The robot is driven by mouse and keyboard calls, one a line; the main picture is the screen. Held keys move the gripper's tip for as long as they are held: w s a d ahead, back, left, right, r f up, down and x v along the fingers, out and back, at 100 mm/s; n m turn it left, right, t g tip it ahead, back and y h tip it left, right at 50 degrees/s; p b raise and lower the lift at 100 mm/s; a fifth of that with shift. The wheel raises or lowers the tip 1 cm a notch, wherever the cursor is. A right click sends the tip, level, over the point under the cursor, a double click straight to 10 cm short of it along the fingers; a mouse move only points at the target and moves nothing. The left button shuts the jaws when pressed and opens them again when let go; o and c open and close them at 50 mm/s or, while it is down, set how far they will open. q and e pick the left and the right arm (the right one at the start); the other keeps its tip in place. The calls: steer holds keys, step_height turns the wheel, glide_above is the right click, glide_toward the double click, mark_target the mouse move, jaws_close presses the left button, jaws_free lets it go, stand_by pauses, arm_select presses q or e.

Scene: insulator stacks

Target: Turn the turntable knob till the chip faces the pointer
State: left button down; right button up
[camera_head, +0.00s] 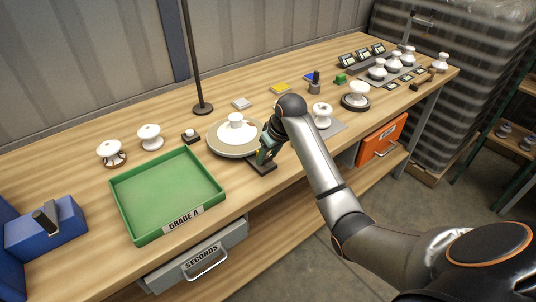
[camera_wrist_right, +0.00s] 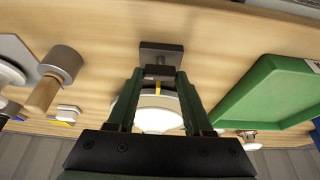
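The round beige turntable (camera_head: 212,145) stands mid-table with a white insulator (camera_head: 236,119) on it. In the right wrist view its pale rim and white top (camera_wrist_right: 160,122) lie between and behind my fingers. A dark square block (camera_head: 262,167) sits at its front edge. It also shows in the wrist view (camera_wrist_right: 160,57), with a narrow yellow mark (camera_wrist_right: 161,87) between it and the turntable. My right gripper (camera_head: 266,153) is above this edge. In the wrist view its green fingers (camera_wrist_right: 160,85) are apart, one each side of the yellow mark. I cannot make out the chip or identify the knob.
A green tray (camera_head: 150,236) marked GRADE A lies left of the turntable. A thin post (camera_head: 196,60) rises at the back. An insulator on a grey plate (camera_head: 322,112) stands beyond my right arm.

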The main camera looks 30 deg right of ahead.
jaws_close()
steer(key=shift+m, duration=0.5)
steer(key=shift+a+m+h, duration=0.15)
steer(key=shift+m+h, duration=1.05)
steer(key=shift+m, duration=1.3)
steer(key=o, duration=0.5)
jaws_free()
steer(key=shift+g, duration=0.3)
steer(key=shift+r, duration=0.1)
